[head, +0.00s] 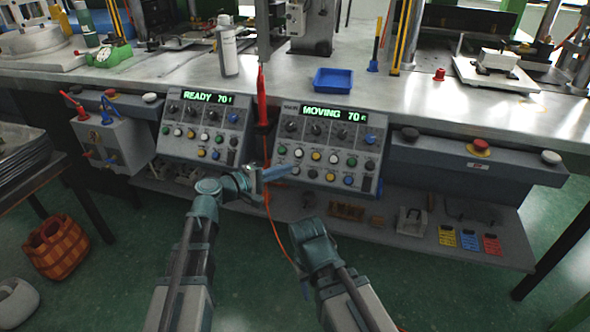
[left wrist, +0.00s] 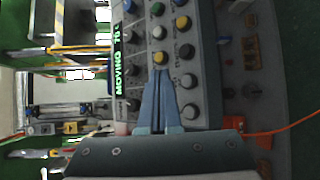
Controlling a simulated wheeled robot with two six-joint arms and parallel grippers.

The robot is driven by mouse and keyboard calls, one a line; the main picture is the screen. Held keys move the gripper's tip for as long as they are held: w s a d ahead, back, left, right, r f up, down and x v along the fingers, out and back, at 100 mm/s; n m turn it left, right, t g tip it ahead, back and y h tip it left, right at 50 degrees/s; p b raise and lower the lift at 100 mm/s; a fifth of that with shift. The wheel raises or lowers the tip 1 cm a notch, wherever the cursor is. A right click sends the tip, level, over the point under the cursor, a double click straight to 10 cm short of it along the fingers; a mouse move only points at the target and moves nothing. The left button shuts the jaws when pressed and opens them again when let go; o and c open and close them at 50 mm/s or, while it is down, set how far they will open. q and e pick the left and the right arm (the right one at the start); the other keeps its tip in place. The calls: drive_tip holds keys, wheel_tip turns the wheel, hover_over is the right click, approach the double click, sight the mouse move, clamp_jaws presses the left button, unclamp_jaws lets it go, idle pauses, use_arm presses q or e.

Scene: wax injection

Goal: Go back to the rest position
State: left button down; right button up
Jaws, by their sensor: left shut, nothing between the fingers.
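My left gripper (head: 280,172) is in front of the right control panel (head: 345,118), whose green display reads MOVING 70. Its blue fingers are closed together and empty. In the left wrist view the shut fingers (left wrist: 161,75) point at the button rows of that panel (left wrist: 205,60), close to a yellow button; I cannot tell whether they touch it. My right arm reaches up from the bottom of the head view and its wrist is below the same panel. Its gripper fingers do not show.
A left control panel (head: 205,125) reads READY 70. The bench (head: 430,95) carries a blue tray (head: 333,79) and a white bottle (head: 228,48). A lower shelf (head: 380,232) holds small parts and coloured cards. An orange cable hangs between my arms. A woven basket (head: 56,248) stands at left.

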idle(0.4)
use_arm(q)
drive_tip(key=s+a+f+m+g+y, duration=0.3)
drive_tip(key=s+f+m+g+y, duration=0.25)
drive_tip(key=s+f, duration=0.6)
drive_tip(key=s+a+f+m+g+y, duration=0.35)
drive_tip(key=s+a+f+y, duration=0.45)
drive_tip(key=a, duration=0.4)
drive_tip(key=s+d+m+g+y, duration=0.1)
drive_tip(key=s+d+m, duration=0.15)
drive_tip(key=d, duration=0.25)
drive_tip(key=s+d+m, duration=0.1)
drive_tip(key=s+d, duration=0.2)
drive_tip(key=d, duration=0.3)
wheel_tip(320, 180, up, 34)
drive_tip(key=p, duration=3.3)
drive_tip(key=shift+s+a, duration=0.15)
drive_tip(key=shift+f, duration=0.1)
